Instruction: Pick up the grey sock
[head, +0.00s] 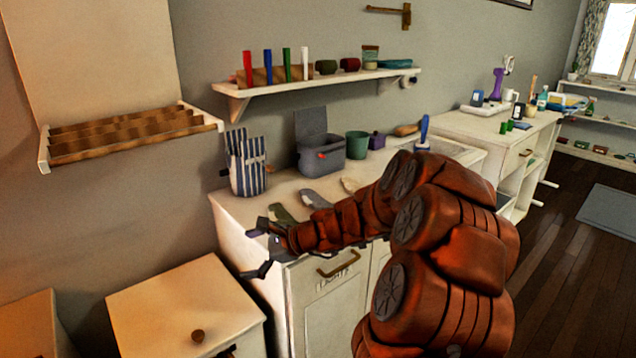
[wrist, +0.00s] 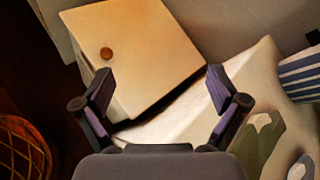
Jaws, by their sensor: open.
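The grey sock (head: 316,199) lies on top of the white cabinet, between an olive-green sock (head: 283,212) and a pale sock (head: 349,185). In the wrist view, part of what appears to be the grey sock (wrist: 303,167) shows at the lower right corner, cut off by the frame. The olive-green sock (wrist: 258,142) lies beside it there. My gripper (head: 249,254) is at the cabinet's front left corner, left of the socks and apart from them. In the wrist view my gripper (wrist: 160,74) has its fingers spread, with nothing held between them.
The white cabinet (head: 234,226) also bears a striped bag (head: 248,172), a grey box (head: 320,156) and a green cup (head: 356,145). A lower cabinet with a round knob (head: 184,300) stands at left. A shelf (head: 335,88) hangs above.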

